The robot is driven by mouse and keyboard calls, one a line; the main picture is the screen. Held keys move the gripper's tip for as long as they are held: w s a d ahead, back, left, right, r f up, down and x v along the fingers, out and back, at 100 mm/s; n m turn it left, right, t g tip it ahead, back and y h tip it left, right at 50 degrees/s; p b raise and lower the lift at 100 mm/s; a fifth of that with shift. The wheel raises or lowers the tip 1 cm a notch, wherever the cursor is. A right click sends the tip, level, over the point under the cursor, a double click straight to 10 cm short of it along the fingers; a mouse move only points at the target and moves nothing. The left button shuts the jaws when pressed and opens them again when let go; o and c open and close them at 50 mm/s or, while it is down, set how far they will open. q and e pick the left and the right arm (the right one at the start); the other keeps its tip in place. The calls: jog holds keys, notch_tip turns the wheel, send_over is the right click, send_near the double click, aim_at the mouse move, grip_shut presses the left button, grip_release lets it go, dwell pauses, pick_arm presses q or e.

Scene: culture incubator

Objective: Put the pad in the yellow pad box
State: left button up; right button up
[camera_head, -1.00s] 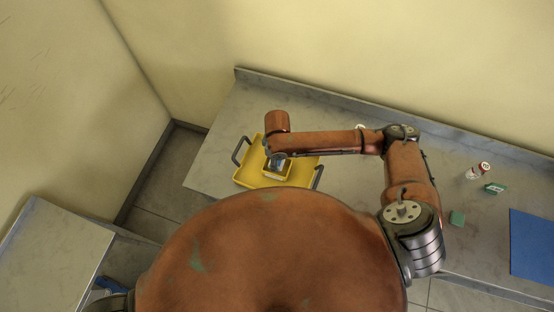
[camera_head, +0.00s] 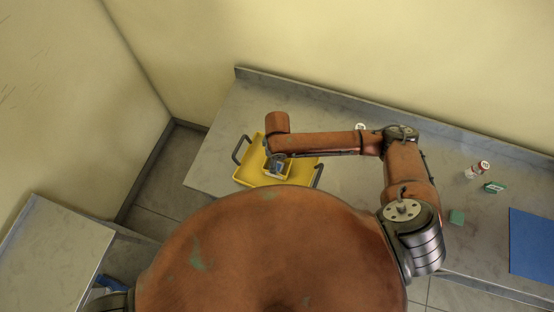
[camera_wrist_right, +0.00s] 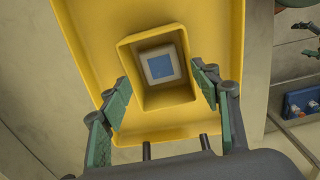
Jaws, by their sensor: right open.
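The pad (camera_wrist_right: 160,67), a white square with a blue centre, lies inside the yellow pad box (camera_wrist_right: 166,100) in the right wrist view. The box is a square with raised walls and stands in a larger yellow tray. My right gripper (camera_wrist_right: 161,76) is open, its green-padded fingers spread on the left and right sides of the box, with nothing between them but the box and pad below. In the head view, the right gripper (camera_head: 277,166) is over the tray, and mostly hides the box and pad.
The yellow tray (camera_head: 248,178) with dark handles sits at the left end of the grey bench (camera_head: 225,130). Another table (camera_head: 50,250) is at lower left.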

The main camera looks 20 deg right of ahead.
notch_tip(320, 180, up, 13)
jog(key=shift+b, duration=0.35)
jog(key=shift+r, duration=0.1)
dwell(0.3)
